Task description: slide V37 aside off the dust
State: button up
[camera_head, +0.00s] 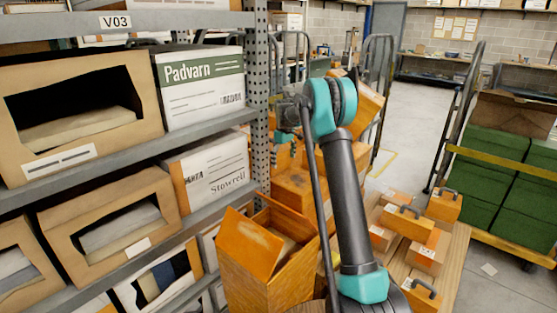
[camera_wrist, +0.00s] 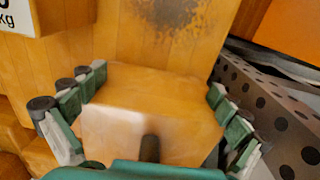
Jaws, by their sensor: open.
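My gripper (camera_wrist: 157,82) is open in the wrist view, its green-padded fingers spread on either side of an orange box (camera_wrist: 150,110). Clear gaps to the box are hard to judge, and I cannot tell whether the fingers touch it. No V37 label is readable, so I cannot confirm that this box is V37. A dark, speckled dust patch (camera_wrist: 178,14) lies on the orange wood-like surface beyond the box. In the head view my arm covers much of this area, and the dust cannot be made out there.
A perforated grey rack post (camera_wrist: 275,105) stands close at right in the wrist view. In the head view, shelves with cartons (camera_head: 200,85) fill the left, and an open orange box (camera_head: 265,255) stands below. Orange cases (camera_head: 408,222) lie on a pallet at right.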

jog(key=shift+w+a, duration=0.45)
jog(key=shift+a, duration=0.05)
dwell(0.7)
jog(key=shift+s+d, duration=1.1)
notch_tip(320, 180, up, 13)
dwell(0.6)
jog(key=s+d+f+m+t, duration=0.1)
jog(key=s+f, duration=0.4)
jog(key=s, duration=1)
jog(key=s+d+f+m+t, duration=0.1)
jog(key=s+d+f+m, duration=0.3)
jog(key=s, duration=1.2)
jog(key=s+d+f+m+t, duration=0.2)
jog(key=s+f+m, duration=0.2)
jog(key=s, duration=1.2)
notch_tip(320, 180, down, 4)
jog(key=shift+s+d+r, duration=0.1)
jog(key=shift+s+d, duration=0.15)
